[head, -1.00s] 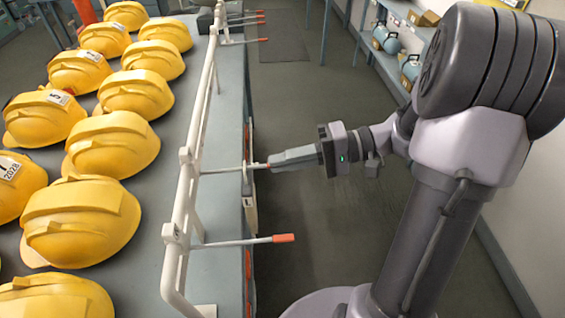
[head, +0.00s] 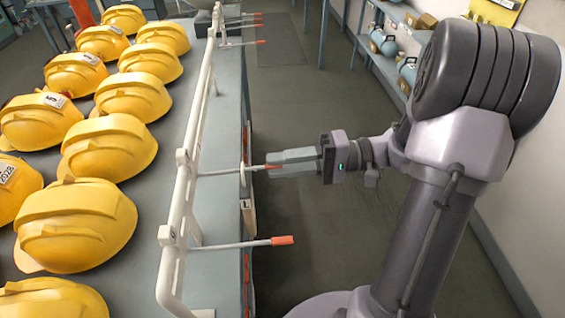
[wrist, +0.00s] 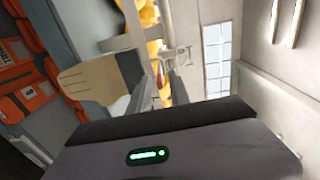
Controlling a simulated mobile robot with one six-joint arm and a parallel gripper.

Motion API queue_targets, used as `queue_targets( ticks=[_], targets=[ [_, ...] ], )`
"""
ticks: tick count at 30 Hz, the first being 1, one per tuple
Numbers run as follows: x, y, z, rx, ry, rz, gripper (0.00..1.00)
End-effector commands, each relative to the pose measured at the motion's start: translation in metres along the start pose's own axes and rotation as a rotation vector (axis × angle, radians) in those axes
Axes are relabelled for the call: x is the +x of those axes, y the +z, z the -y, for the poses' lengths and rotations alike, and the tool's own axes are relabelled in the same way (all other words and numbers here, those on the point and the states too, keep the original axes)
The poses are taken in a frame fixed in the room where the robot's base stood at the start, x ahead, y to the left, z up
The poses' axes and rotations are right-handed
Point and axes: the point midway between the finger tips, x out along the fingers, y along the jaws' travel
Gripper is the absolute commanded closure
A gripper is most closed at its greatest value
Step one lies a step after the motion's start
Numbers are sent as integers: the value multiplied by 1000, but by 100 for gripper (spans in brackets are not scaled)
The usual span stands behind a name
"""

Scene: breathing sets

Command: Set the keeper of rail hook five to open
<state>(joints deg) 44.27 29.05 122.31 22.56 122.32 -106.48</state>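A white rail (head: 178,210) runs along the table edge, with hooks whose rods stick out to the right and end in red tips. My gripper (head: 272,163) is at the red tip (head: 273,167) of the second-nearest hook (head: 218,172). Its two fingers look apart, one above the other, with the tip at or between their ends; I cannot tell if they touch it. A pale upright plate (head: 242,174), possibly the keeper, crosses that rod just left of the tip. In the wrist view the fingers (wrist: 161,88) also look apart. No hook number is readable.
The nearest hook (head: 245,243) sticks out below my gripper, its red tip free. More hooks (head: 240,43) stand at the far end. Yellow helmets (head: 108,147) fill the table (head: 130,270). The floor (head: 300,105) right of the table is clear up to a shelf (head: 385,70).

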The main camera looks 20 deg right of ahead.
Motion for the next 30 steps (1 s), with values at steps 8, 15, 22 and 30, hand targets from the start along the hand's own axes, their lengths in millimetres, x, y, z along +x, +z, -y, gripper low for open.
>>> queue_targets(
  ticks=[8,15,22,30],
  targets=[
    [0,0,0,0,0,0,72],
    [-4,0,1,0,0,-1,72],
    [-56,-1,4,1,0,-5,72],
    [-131,0,4,1,0,-3,72]
  ],
)
